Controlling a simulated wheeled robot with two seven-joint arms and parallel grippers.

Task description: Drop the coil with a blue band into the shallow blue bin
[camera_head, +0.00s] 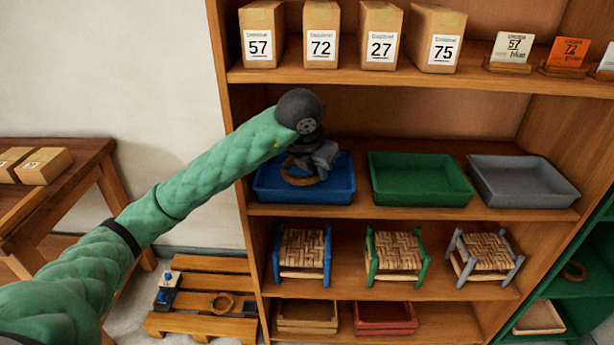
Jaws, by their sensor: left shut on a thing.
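The shallow blue bin (335,190) stands at the left of the middle shelf. My left gripper (312,168) reaches in from the left and points down over this bin. It is shut on a brown coil (298,181), which hangs tilted inside the bin's outline. I cannot tell whether the coil touches the bin floor. The fingers hide part of the coil, and no blue band shows clearly on it. My right gripper is out of view.
A green bin (420,200) and a grey bin (525,202) stand to the right. Numbered boxes (380,22) line the shelf above; small woven stools (396,252) stand below. Another coil (222,302) lies on a wooden pallet (192,328), and one (574,270) on the right green shelf.

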